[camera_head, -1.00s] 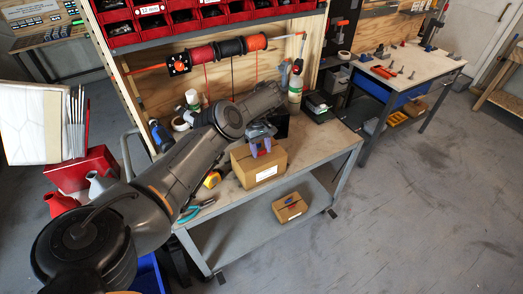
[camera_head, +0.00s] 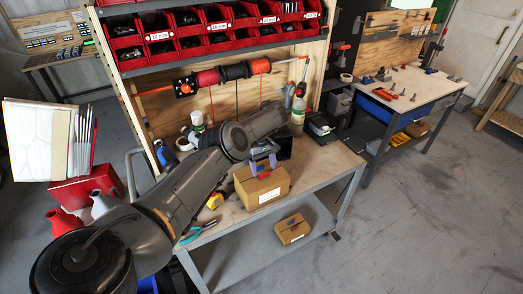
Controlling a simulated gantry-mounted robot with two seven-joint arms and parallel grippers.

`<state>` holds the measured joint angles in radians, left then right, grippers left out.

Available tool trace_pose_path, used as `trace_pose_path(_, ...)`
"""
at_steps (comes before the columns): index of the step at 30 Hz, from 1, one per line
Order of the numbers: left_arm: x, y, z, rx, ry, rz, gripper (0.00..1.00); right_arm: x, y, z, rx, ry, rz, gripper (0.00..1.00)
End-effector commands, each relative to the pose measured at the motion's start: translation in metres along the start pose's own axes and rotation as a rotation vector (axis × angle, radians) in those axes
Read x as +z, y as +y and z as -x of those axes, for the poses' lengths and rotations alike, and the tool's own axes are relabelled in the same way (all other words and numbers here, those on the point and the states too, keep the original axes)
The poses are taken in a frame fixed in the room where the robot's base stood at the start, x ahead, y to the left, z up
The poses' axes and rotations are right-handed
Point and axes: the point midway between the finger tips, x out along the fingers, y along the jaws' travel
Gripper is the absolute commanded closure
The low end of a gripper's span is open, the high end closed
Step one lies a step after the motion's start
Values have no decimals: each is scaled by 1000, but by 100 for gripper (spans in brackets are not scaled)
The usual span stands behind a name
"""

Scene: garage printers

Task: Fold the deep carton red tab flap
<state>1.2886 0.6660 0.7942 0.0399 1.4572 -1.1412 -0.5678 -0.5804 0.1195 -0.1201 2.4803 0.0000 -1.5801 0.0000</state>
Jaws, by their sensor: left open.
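The deep carton (camera_head: 268,195) is a brown cardboard box with a white label, standing on the workbench. A small red tab (camera_head: 264,176) shows at its top, near my left gripper. My left gripper (camera_head: 263,164) is at the carton's top edge, its two purple fingertips apart, one on each side above the red tab. I see nothing held between them. Whether a fingertip touches the cardboard cannot be told. The far part of the carton's top is partly hidden by the gripper. My right gripper is not in view.
A smaller carton (camera_head: 293,231) with red and blue marks lies on the lower shelf (camera_head: 250,250). Teal-handled pliers (camera_head: 197,232) and a yellow tape measure (camera_head: 215,200) lie left of the deep carton. Red bins (camera_head: 160,49) hang above. Bare bench top (camera_head: 325,160) shows to the right.

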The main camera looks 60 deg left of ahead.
Motion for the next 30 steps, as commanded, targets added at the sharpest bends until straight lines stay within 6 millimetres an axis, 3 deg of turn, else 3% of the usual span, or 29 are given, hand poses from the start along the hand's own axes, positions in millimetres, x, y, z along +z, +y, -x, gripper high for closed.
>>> trace_pose_path(3,0,0,22,-1,3,0,21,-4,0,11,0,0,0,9)
trace_pose_path(15,0,0,76,-1,2,2,21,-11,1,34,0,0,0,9)
trace_pose_path(30,0,0,86,0,0,1,21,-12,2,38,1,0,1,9)
